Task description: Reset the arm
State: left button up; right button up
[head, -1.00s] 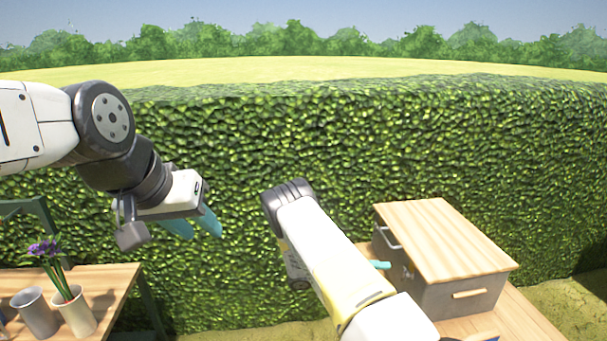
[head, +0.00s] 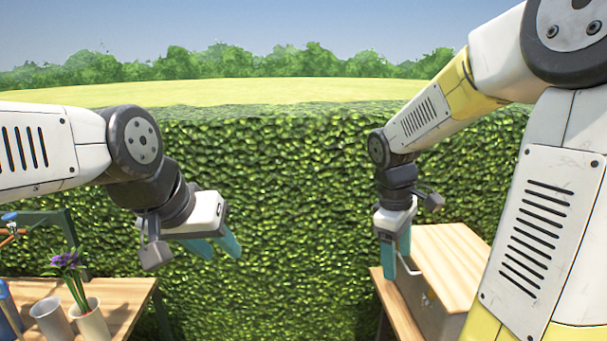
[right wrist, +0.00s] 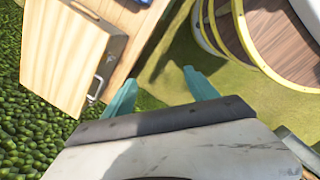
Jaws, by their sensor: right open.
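My left gripper (head: 216,246) is in the left half of the head view, with its teal fingers spread, open and empty in front of the hedge. My right gripper (head: 396,258) hangs pointing down at the right, beside the wooden-topped box (head: 448,262). Its teal fingers are apart with nothing between them. In the right wrist view the open fingers (right wrist: 162,92) show above the grass, and the box (right wrist: 68,50) with its metal handle lies to the left of them. My right arm covers part of the box in the head view.
A left table (head: 122,294) holds purple flowers (head: 70,262) in a white pot (head: 90,322) and a grey pot (head: 50,320). The box stands on a right table (head: 388,300). A hedge (head: 290,200) stands behind.

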jog(key=s+a+r+m+t+y, duration=0.4)
jog(key=s+a+r+m+t, duration=0.1)
jog(key=s+r+m, duration=0.4)
jog(key=shift+s+a+r+m+t, duration=0.35)
jog(key=shift+s+t, duration=0.15)
jog(key=shift+s, duration=0.25)
